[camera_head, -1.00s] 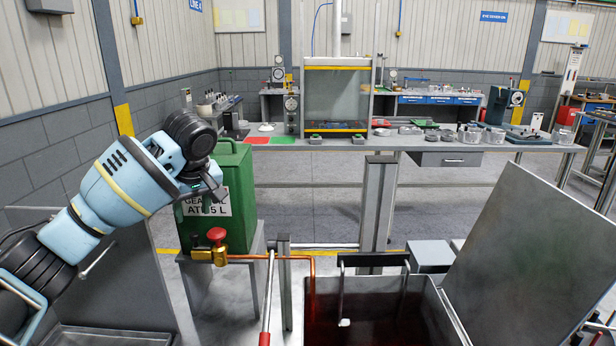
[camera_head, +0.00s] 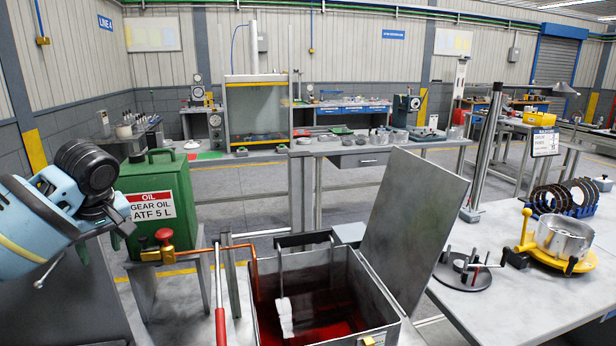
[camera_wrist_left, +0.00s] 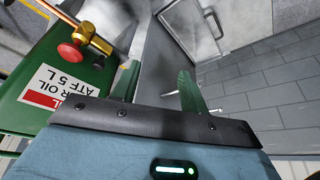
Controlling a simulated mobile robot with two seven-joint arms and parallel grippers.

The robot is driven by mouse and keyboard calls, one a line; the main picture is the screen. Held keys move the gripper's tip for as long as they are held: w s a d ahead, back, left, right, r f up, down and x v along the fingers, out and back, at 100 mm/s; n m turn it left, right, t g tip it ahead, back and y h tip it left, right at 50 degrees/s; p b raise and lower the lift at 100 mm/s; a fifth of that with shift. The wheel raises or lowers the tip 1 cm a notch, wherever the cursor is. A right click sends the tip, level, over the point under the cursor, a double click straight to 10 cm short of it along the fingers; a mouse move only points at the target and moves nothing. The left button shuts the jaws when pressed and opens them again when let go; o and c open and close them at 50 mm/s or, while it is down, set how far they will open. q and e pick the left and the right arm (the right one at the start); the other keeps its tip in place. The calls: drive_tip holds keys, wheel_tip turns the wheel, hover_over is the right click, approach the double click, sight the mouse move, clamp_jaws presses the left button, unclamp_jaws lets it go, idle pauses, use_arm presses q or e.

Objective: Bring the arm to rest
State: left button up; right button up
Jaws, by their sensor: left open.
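My left arm comes in from the left edge of the head view. Its gripper (camera_head: 99,245) hangs low with its fingers pointing down, just left of the green oil can (camera_head: 155,178). In the left wrist view the two green fingers of the gripper (camera_wrist_left: 158,72) stand apart with nothing between them. The oil can also shows in the left wrist view (camera_wrist_left: 30,90), to the left of the fingers. I cannot tell the exact gap between gripper and can. My right gripper is in neither view.
A red-knobbed brass valve (camera_head: 164,240) feeds a copper pipe. An open metal tank (camera_head: 378,300) holds red liquid, with a raised lid (camera_head: 410,205) beside it. A table (camera_head: 500,295) with a yellow fixture (camera_head: 530,240) stands right. Workbenches (camera_head: 350,145) line the back.

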use_arm(q)
drive_tip(key=s+d+f+m+h, duration=0.2)
drive_tip(key=s+d+f+m, duration=0.35)
drive_tip(key=d+f, duration=0.6)
drive_tip(key=s+d+f+m+h, duration=0.2)
drive_tip(key=s+d+f+m, duration=0.4)
drive_tip(key=f, duration=1)
drive_tip(key=s+d+f+h, duration=0.1)
drive_tip(key=s+d+f, duration=0.15)
drive_tip(key=s, duration=0.45)
drive_tip(key=s+d+f, duration=0.2)
drive_tip(key=s+f, duration=0.1)
drive_tip(key=s, duration=0.4)
drive_tip(key=s+a+m+y, duration=0.1)
drive_tip(key=s+a+m, duration=0.15)
drive_tip(key=s, duration=1.05)
drive_tip(key=w+d+f+t+h, duration=0.1)
drive_tip(key=w+d+f+t, duration=0.1)
drive_tip(key=w+f+t, duration=0.4)
drive_tip(key=shift+w+f+n+t+h, duration=0.3)
drive_tip(key=shift+f+t, duration=0.2)
drive_tip(key=shift+f, duration=1.95)
drive_tip(key=shift+c, duration=0.8)
